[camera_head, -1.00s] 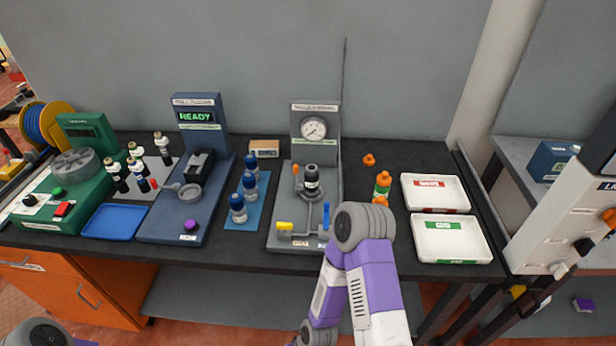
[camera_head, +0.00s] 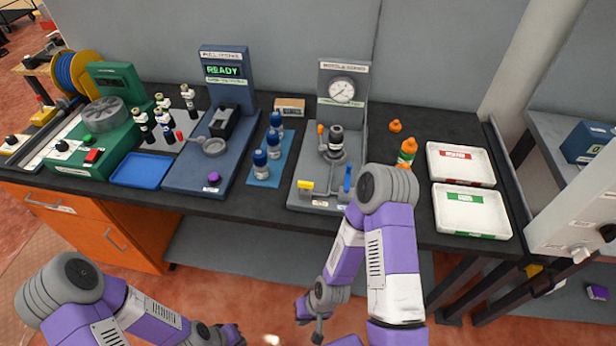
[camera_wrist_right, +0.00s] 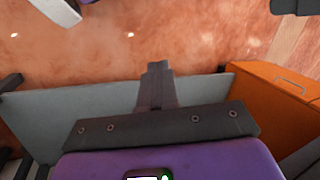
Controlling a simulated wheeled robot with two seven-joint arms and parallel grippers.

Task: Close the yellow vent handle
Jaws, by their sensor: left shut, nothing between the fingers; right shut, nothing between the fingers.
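The yellow vent handle (camera_head: 306,186) is a small yellow bar at the front left of the grey gauge station (camera_head: 322,206). It looks level, lying crosswise; its exact valve angle is too small to tell. A blue handle (camera_head: 348,178) stands upright to its right, beside my right arm. My right gripper (camera_head: 318,336) hangs low in front of the bench, well below the handle. In the right wrist view its fingers (camera_wrist_right: 157,85) are together and empty. My left gripper (camera_head: 232,336) is at the bottom edge, its fingertips not clearly visible. Neither gripper touches the handle.
A dark bottle (camera_head: 336,140) stands in the gauge station, with an orange-topped lever (camera_head: 320,130) beside it. Blue-capped bottles (camera_head: 260,160) stand to its left. An orange-capped bottle (camera_head: 407,150) and two white trays (camera_head: 470,228) are to the right. The bench front edge lies between grippers and station.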

